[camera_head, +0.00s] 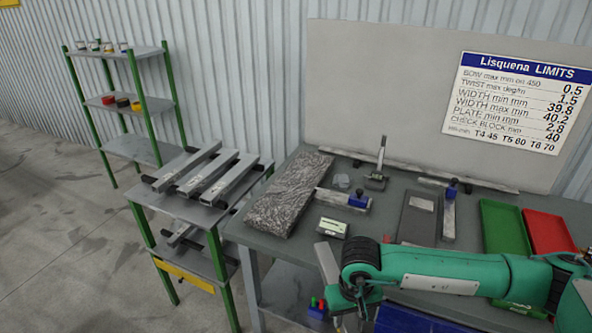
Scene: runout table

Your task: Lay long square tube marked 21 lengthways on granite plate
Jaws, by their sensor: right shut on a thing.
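The granite plate (289,196) is a long, speckled grey slab on the left part of the grey table. Its top looks bare. My right arm comes in from the right, and my right gripper (352,316) is low at the front edge of the table, mostly hidden under my wrist. It is shut on a light grey square tube (327,262), whose end sticks out left of the wrist, in front of and apart from the plate. The rest of this tube is hidden, and I cannot read a mark on it. My left gripper is not in view.
Several square tubes (230,180) lie on the green-legged rack left of the table. A steel square with a blue block (358,201) lies beside the plate's right side. A small display box (333,227) stands near its front. Green (505,228) and red (550,233) trays are at right.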

